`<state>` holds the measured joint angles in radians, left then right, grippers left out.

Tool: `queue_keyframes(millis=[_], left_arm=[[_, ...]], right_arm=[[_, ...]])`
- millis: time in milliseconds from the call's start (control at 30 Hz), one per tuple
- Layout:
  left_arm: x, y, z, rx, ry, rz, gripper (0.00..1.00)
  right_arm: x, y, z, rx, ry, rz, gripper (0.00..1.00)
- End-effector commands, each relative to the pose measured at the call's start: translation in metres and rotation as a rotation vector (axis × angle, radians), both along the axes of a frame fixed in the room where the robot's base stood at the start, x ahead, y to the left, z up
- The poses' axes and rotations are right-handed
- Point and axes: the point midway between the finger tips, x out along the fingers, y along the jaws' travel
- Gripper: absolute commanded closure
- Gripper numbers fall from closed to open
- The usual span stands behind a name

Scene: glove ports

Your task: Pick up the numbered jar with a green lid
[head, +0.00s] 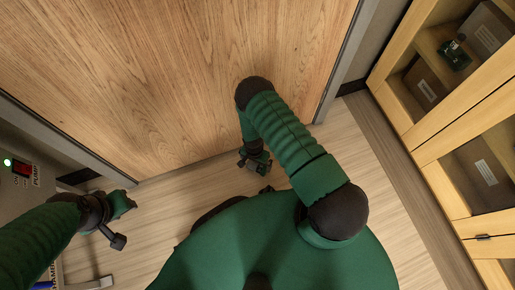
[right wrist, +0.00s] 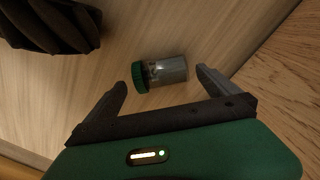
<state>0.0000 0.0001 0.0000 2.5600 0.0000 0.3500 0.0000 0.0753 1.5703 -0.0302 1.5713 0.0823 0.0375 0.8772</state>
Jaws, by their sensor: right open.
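A jar (right wrist: 170,70) with a ribbed green lid (right wrist: 140,77) lies on its side on the pale wood floor in the right wrist view. Its body is grey and clear-looking, with a dark mark near the lid that I cannot read. My right gripper (right wrist: 161,78) is open, and the jar shows between its two fingertips, lid towards the left finger. I cannot tell how far beyond the tips it is. In the head view my right gripper (head: 257,163) hangs low near the door, and the jar is not visible there. My left gripper (head: 122,204) is at the left, its jaws unclear.
A large wooden door (head: 180,80) stands in front. A wooden cabinet (head: 430,140) with glass panes and boxes is at the right. A grey panel (head: 30,150) with a green light and a red switch is at the left. Pale floor (head: 370,150) is clear before the cabinet.

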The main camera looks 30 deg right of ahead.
Motion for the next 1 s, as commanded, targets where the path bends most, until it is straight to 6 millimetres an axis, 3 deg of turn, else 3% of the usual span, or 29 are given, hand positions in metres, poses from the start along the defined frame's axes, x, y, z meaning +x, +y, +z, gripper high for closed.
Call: queue_keyframes(millis=[367,600,1000], left_arm=[[0.0,0.0,-0.047,0.0,0.0,0.0,0.64],[0.0,0.0,-0.044,0.0,0.0,0.0,0.64],[0.0,0.0,-0.044,0.0,0.0,0.0,0.64]], right_arm=[[-0.002,0.001,-0.056,0.0,0.0,0.001,0.0],[-0.002,0.001,-0.056,0.0,0.0,0.001,0.0],[-0.002,0.001,-0.056,0.0,0.0,0.001,0.51]])
